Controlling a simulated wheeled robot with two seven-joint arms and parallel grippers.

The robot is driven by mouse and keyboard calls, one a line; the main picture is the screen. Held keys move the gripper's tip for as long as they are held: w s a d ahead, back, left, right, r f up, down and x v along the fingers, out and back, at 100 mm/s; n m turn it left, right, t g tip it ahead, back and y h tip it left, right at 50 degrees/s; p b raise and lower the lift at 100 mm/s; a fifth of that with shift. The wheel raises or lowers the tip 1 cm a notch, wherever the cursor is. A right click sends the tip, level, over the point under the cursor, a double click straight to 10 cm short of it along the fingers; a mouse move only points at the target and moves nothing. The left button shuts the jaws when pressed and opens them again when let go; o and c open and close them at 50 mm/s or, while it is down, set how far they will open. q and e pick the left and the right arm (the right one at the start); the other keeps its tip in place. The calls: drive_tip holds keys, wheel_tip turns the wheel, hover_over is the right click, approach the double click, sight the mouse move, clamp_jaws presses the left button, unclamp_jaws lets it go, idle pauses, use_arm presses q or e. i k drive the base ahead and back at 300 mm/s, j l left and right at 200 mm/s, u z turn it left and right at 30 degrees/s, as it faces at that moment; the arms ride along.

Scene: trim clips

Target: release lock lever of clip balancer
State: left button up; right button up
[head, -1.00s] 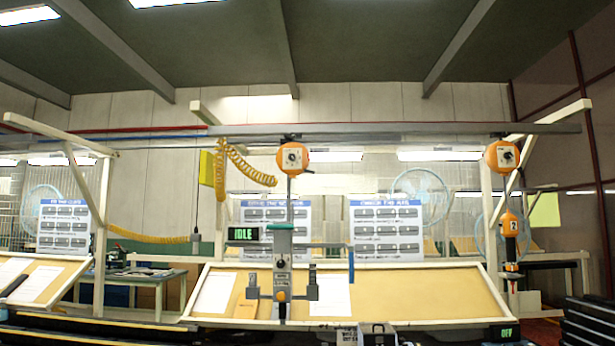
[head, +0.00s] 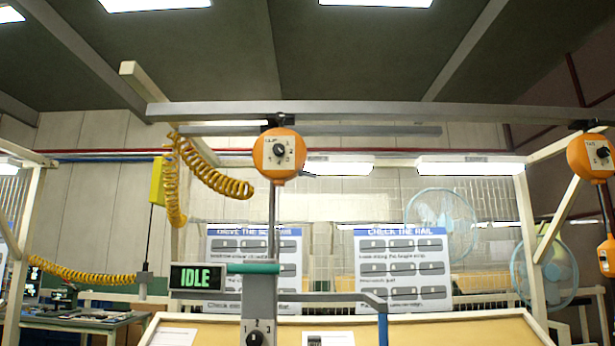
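The orange balancer (head: 279,157), with a dial on its white face, hangs from the grey overhead rail (head: 380,113). A thin rod or cable (head: 272,220) runs down from it to a grey tool (head: 257,325) with a 1-2-3 dial, cut off by the bottom edge. A teal bar (head: 253,268) crosses the tool's top. A grey bent arm with a blue hanging end (head: 382,328) reaches to the right. I cannot tell which part is the lock lever. A sign (head: 196,278) reads IDLE in green. Neither of my grippers is in view.
A second orange balancer (head: 592,157) hangs at the right edge. A yellow coiled hose (head: 215,178) hangs left of the first balancer. Two instruction boards (head: 403,268) stand behind. A tan slanted board (head: 430,330) shows at the bottom. A green-topped table (head: 80,320) stands at left.

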sight(301, 172)
drive_tip(key=i+l, duration=0.1)
drive_tip(key=l, duration=0.4)
drive_tip(key=i+l+u, duration=0.1)
drive_tip(key=l, duration=0.4)
drive_tip(key=i+l, duration=0.1)
drive_tip(key=l, duration=0.4)
drive_tip(key=i+l, duration=0.1)
drive_tip(key=l, duration=0.45)
drive_tip(key=u, duration=0.05)
